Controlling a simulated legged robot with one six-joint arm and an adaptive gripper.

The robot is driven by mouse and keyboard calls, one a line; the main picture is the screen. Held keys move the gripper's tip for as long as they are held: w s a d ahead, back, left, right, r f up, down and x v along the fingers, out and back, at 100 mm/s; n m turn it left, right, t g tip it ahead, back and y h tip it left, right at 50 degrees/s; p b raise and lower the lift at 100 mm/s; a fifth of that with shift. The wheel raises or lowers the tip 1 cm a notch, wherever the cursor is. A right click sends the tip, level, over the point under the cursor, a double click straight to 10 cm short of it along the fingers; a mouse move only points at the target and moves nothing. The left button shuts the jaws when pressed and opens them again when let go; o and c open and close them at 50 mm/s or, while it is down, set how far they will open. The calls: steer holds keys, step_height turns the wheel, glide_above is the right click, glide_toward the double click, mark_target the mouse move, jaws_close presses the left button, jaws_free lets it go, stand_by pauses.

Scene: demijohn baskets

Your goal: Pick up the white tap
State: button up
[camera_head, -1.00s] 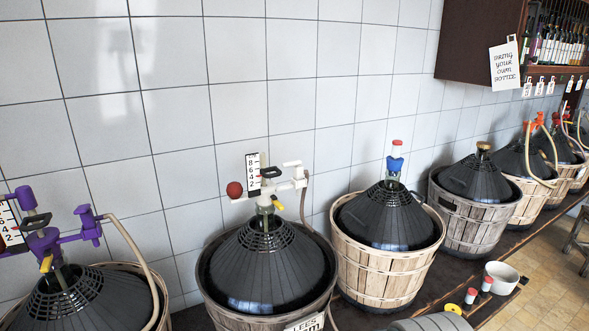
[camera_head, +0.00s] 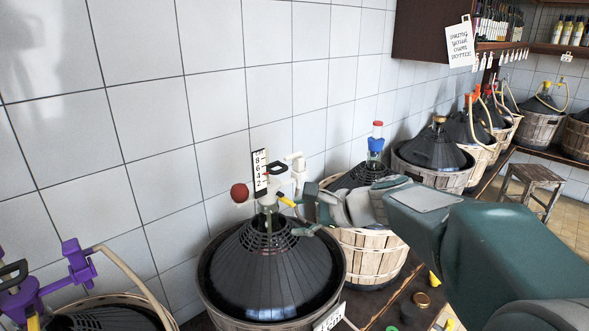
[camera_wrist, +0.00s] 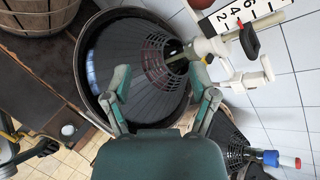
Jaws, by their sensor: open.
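The white tap (camera_head: 298,163) sits on the neck of the near demijohn (camera_head: 268,265), beside a numbered scale. It has a black lever and a red ball at its left. In the wrist view the white tap (camera_wrist: 207,47) is at the upper right, with its black handle (camera_wrist: 249,40). My gripper (camera_head: 308,214) is just right of the neck, partly over the tap's lower part. In the wrist view my gripper (camera_wrist: 166,84) is open and empty over the dark cover, with the tap beyond its right finger. Contact with the tap cannot be told.
A purple tap (camera_head: 78,264) stands on a demijohn at the lower left. A blue and red stopper (camera_head: 376,140) tops the demijohn behind my arm. More baskets line the wall to the right. The tiled wall (camera_head: 215,100) is close behind the tap.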

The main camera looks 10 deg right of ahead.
steer(key=w+d+m+t+y, duration=0.1)
steer(key=w+d+m+t, duration=0.3)
steer(key=w+m, duration=0.6)
steer(key=m+t, duration=0.2)
steer(key=t, duration=0.1)
glide_toward(303, 162)
steer(key=a, duration=0.1)
steer(key=shift+h, duration=0.4)
steer(key=x, duration=0.5)
steer(key=shift+w+a+r, duration=0.1)
steer(key=shift+a+r, duration=0.2)
steer(key=shift+a, duration=0.1)
steer(key=shift+w+a, duration=0.45)
steer(key=shift+w, duration=0.05)
steer(key=w, duration=0.1)
steer(key=w+a, duration=0.1)
steer(key=w, duration=0.1)
steer(key=shift+w, duration=0.15)
steer(key=shift+w+a, duration=0.2)
steer(key=shift+w, duration=0.2)
steer(key=shift+a, duration=0.15)
steer(key=shift+r, duration=0.1)
jaws_close()
